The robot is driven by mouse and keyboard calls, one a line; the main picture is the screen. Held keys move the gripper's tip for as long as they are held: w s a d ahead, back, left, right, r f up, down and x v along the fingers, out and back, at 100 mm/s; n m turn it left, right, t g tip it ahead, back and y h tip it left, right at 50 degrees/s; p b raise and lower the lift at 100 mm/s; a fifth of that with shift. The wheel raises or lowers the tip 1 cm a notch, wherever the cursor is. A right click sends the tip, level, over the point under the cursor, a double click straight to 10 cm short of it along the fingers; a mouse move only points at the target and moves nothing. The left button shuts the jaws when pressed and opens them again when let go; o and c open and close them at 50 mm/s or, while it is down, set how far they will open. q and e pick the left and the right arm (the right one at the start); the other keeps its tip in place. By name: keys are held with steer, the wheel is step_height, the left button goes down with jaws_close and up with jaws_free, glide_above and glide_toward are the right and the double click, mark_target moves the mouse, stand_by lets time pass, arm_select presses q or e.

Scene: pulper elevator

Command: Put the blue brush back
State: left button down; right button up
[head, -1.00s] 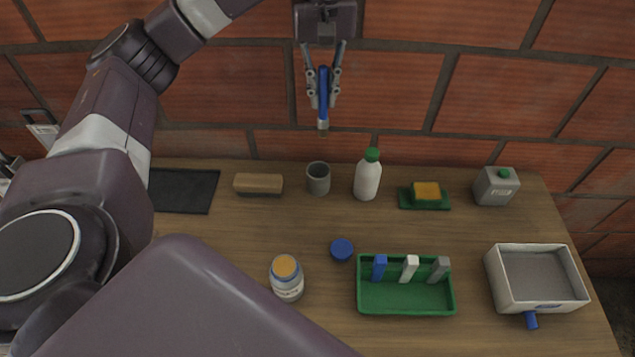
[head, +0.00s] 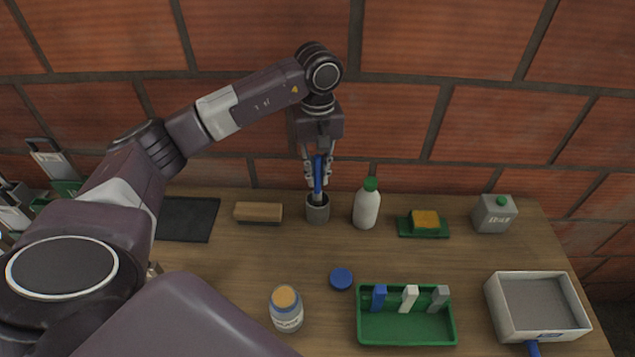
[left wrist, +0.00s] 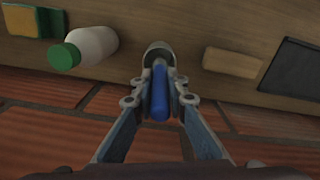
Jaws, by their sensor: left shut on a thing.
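The blue brush (head: 318,178) is upright in my left gripper (head: 318,172), which is shut on its blue handle. The brush's lower end is at the mouth of the grey cup (head: 318,213), which stands near the wall; how deep it reaches inside is hidden. In the left wrist view, the fingers (left wrist: 159,88) close on the blue handle (left wrist: 160,95), and the grey cup (left wrist: 158,50) shows just beyond it. My right gripper is not in view.
A white bottle with a green cap (head: 367,207) stands close right of the cup, and a wooden block (head: 258,212) lies to its left. A jar (head: 286,312), blue lid (head: 341,279), green tray (head: 405,330), sponge (head: 425,221), grey can (head: 494,215) and white box (head: 537,308) are spread around.

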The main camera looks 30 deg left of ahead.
mark_target(318, 192)
arm_select(q)
step_height(318, 192, down, 4)
steer(key=shift+f+p, duration=0.1)
steer(key=shift+p, duration=0.45)
steer(key=c, duration=2.4)
jaws_free()
steer(key=shift+f+b, duration=0.15)
steer(key=shift+b, duration=0.15)
steer(key=o, duration=0.5)
